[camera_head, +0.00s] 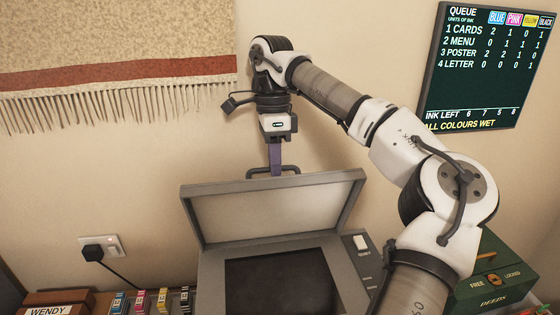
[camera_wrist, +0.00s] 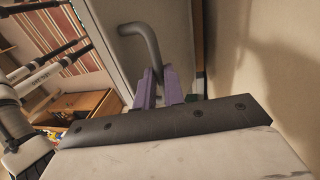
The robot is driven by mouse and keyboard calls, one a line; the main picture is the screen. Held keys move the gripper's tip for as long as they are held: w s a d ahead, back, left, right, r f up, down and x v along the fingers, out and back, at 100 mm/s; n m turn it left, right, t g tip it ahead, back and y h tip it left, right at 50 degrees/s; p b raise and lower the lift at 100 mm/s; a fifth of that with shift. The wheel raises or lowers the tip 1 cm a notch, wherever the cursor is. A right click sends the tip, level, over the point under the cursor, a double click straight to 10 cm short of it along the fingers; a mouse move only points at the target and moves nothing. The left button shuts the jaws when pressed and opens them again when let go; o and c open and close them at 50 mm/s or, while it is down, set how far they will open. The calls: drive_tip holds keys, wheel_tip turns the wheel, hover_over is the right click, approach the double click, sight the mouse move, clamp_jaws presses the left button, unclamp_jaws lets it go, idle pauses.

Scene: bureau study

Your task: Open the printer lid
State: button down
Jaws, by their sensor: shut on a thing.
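The printer lid (camera_head: 270,208) stands raised and tilted back in the head view, its pale underside facing me. The dark bed of the printer (camera_head: 285,285) lies uncovered below it. A dark bar handle (camera_head: 258,172) sits at the lid's top edge. My gripper (camera_head: 276,170) points down at the handle with its purple fingers shut on it. In the wrist view the handle (camera_wrist: 140,38) runs between the purple fingers of my gripper (camera_wrist: 162,85), beside the grey lid (camera_wrist: 120,45).
A wall board (camera_head: 475,70) hangs at the right and a fringed hanging (camera_head: 110,60) at the left. A green box (camera_head: 495,270) stands right of the printer. Ink cartridges (camera_head: 140,302) and a socket with a plug (camera_head: 100,250) are at the left. The wall is close behind the lid.

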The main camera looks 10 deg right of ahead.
drive_tip(key=shift+w+f, duration=0.3)
drive_tip(key=shift+f, duration=0.05)
drive_tip(key=c, duration=1.9)
unclamp_jaws()
drive_tip(key=o, duration=0.4)
drive_tip(key=shift+w+a+f, duration=0.1)
drive_tip(key=shift+w+f, duration=0.05)
drive_tip(key=shift+w, duration=0.2)
drive_tip(key=shift+s+r, duration=0.2)
drive_tip(key=shift+r, duration=0.05)
